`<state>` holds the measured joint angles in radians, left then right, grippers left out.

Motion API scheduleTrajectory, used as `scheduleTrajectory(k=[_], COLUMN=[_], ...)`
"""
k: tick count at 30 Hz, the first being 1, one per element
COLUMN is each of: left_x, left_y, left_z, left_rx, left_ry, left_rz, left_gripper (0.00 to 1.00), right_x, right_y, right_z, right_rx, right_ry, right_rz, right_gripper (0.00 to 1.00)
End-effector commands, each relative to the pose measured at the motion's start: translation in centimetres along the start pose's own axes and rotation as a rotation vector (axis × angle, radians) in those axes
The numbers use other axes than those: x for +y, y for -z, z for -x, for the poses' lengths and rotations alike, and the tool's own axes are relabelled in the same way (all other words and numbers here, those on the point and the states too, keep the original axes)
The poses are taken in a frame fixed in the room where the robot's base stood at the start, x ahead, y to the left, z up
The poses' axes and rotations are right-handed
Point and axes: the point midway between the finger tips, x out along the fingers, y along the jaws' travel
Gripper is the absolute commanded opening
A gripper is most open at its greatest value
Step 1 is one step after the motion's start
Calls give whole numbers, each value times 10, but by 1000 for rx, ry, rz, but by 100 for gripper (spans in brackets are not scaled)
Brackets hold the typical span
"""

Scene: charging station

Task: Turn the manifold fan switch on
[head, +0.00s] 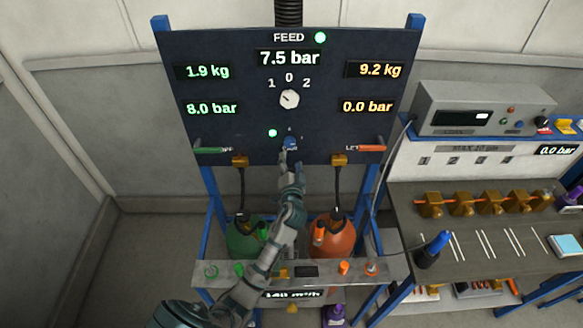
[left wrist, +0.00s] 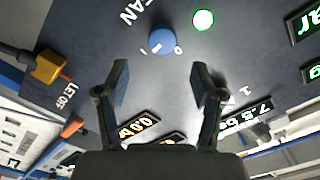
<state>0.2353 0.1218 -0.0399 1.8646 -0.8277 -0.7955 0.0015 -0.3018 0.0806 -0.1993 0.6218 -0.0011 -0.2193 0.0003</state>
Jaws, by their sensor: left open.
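The fan switch is a round blue knob (left wrist: 162,41) on the dark panel, beside the letters "AN", with the marks I and 0 around it. A small white mark shows on it, but I cannot tell for sure which position it points to. In the head view the blue knob (head: 291,142) is partly hidden by my left gripper (head: 289,154). In the left wrist view my left gripper (left wrist: 159,72) is open and empty, its fingers spread, with the knob ahead of the gap between the fingertips, seemingly apart from them. My right gripper is not in view.
A lit green lamp (left wrist: 203,20) sits beside the knob. The panel (head: 230,75) also has a white selector dial (head: 289,99), a green lever (head: 211,150) and an orange lever (head: 372,148). Green (head: 243,237) and orange (head: 334,236) tanks stand below. A workbench (head: 450,245) stands at right.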

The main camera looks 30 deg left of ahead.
Motion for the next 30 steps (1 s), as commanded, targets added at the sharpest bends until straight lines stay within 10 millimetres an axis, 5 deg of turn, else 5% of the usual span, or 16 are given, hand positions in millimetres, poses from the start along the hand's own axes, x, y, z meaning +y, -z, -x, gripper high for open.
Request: scheduleTrajectory(k=[7, 24, 26, 30], left_x=[1, 2, 8, 38], left_y=[0, -2, -10, -58], left_z=[28, 30, 36, 73], left_rx=[-1, -5, -23, -149], left_ry=[-1, -6, -26, -160], left_rz=[0, 1, 10, 69], left_gripper=[67, 67, 67, 67], right_x=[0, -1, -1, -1], right_y=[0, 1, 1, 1], right_z=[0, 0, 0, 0], right_rx=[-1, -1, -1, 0], right_ry=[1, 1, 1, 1], right_rz=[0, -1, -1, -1], right_gripper=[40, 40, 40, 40])
